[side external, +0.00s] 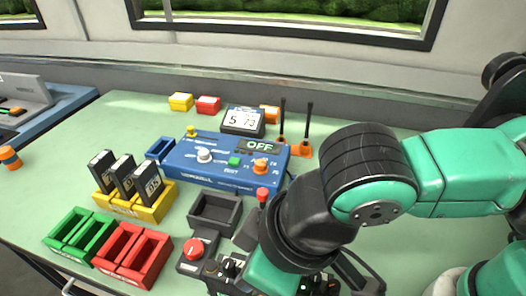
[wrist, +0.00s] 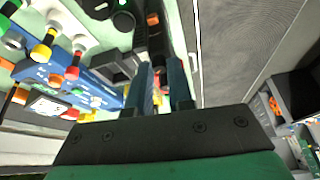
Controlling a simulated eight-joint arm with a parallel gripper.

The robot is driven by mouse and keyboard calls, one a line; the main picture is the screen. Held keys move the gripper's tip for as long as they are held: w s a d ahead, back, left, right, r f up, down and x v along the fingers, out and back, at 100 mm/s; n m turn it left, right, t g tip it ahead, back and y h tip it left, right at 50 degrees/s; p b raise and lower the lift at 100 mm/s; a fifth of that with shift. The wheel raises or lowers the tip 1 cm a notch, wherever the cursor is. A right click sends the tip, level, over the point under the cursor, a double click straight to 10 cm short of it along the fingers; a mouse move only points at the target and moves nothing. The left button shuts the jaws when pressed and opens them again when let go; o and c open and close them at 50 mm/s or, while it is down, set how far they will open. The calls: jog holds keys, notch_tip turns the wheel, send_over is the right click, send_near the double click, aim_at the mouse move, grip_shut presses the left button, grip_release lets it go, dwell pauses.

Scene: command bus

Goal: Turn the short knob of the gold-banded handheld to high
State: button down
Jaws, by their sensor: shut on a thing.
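In the wrist view my gripper (wrist: 165,72) has its two blue fingers close together. Between and beyond them is a dark upright thing (wrist: 155,45) with an orange patch near its far end; it may be a handheld, but I cannot make out a gold band or a short knob. In the side view my arm reaches down to the front of the bench, and its wrist hides the fingers and what they hold. Dark gear with small knobs (side external: 228,267) shows beside the wrist at the bottom edge. Two thin dark antennas rise from orange holders (side external: 301,150) at the back.
A blue console (side external: 215,170) with an OFF display stands mid-bench. A dark empty tray (side external: 216,213) and a red-knobbed box (side external: 193,252) lie in front. Yellow, green (side external: 76,228) and red (side external: 133,250) bins stand left.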

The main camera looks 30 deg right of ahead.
jog(key=shift+m+h, duration=0.4)
jog(key=shift+m, duration=0.8)
jog(key=shift+t, duration=0.3)
jog(key=c, duration=0.8)
grip_release()
jog(key=shift+o, duration=0.2)
jog(key=shift+v, duration=2.8)
jog(key=shift+a, duration=0.1)
